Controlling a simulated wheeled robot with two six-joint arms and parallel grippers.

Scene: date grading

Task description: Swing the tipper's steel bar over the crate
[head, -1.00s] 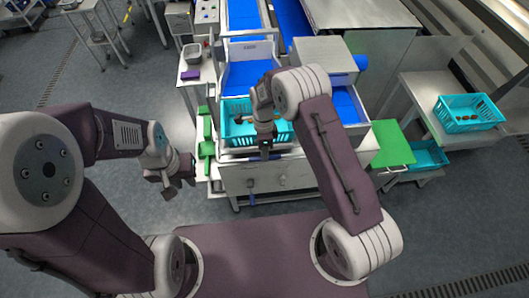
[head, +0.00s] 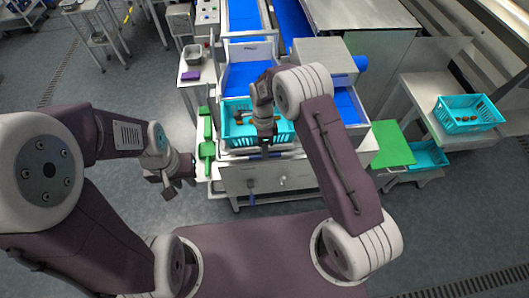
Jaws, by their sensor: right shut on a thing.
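A turquoise crate (head: 231,133) with a few brown dates sits in the tipper at the foot of the blue chute (head: 249,75). My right gripper (head: 265,152) is at the crate's front edge, pointing down. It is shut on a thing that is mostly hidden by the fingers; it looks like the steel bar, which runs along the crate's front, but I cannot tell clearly. My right wrist covers the middle of the crate. My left gripper (head: 173,188) is open and empty, left of the tipper's white front panel (head: 280,183).
A green part (head: 206,150) stands left of the crate. A green board (head: 392,143) is to the right, with a turquoise crate (head: 428,155) below it. Another turquoise crate (head: 468,114) with dates stands on the right table. A purple item (head: 191,75) lies on the left stand.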

